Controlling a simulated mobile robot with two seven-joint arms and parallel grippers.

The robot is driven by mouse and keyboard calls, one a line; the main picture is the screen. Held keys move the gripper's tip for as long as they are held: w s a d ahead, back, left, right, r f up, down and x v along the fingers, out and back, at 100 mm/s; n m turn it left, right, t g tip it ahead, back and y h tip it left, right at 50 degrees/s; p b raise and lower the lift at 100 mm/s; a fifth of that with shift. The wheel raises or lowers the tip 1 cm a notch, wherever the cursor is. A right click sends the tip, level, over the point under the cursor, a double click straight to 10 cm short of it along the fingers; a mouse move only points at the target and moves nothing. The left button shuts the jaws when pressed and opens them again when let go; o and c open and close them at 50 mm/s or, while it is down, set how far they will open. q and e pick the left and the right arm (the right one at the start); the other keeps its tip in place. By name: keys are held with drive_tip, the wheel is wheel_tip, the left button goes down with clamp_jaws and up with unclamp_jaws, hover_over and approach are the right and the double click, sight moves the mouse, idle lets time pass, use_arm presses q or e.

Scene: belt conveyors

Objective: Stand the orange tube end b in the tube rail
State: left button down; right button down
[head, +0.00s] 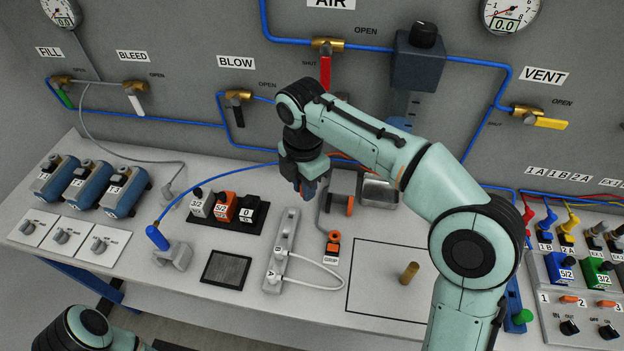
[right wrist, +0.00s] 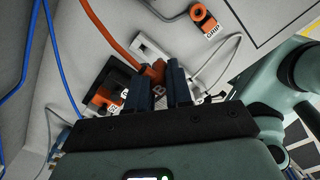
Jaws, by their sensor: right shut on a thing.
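My right gripper (head: 310,190) hangs over the bench, above the back end of the grey tube rail (head: 290,222). In the right wrist view its blue fingers (right wrist: 168,88) are shut on the orange tube end (right wrist: 155,73). The orange tube (right wrist: 112,38) runs from there to the upper left. The rail's pale end (right wrist: 150,45) shows beyond the fingers. Whether the tube end touches the rail is hidden. A white tube (head: 318,265) loops out of the rail's front part. My left arm shows only at the lower left of the head view; its gripper is out of frame.
A valve block with 3/2, 5/2 and 0 tags (head: 225,210) stands left of the rail. The orange GRIP fitting (head: 333,240) stands to its right. A dark mesh pad (head: 225,270) lies front left. A brass cylinder (head: 409,272) stands inside a mostly clear outlined area.

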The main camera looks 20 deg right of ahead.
drive_tip(key=p, duration=0.1)
approach(290, 208)
drive_tip(key=shift+s+a, duration=0.25)
drive_tip(key=shift+s, duration=0.85)
drive_tip(key=shift+f, duration=0.15)
drive_tip(key=shift+f+b, duration=0.9)
drive_tip(key=shift+f, duration=1.25)
drive_tip(key=shift+r+p, duration=0.15)
drive_tip(key=shift+p, duration=0.15)
drive_tip(key=shift+f+p, duration=0.3)
drive_tip(key=shift+f, duration=0.9)
idle(0.4)
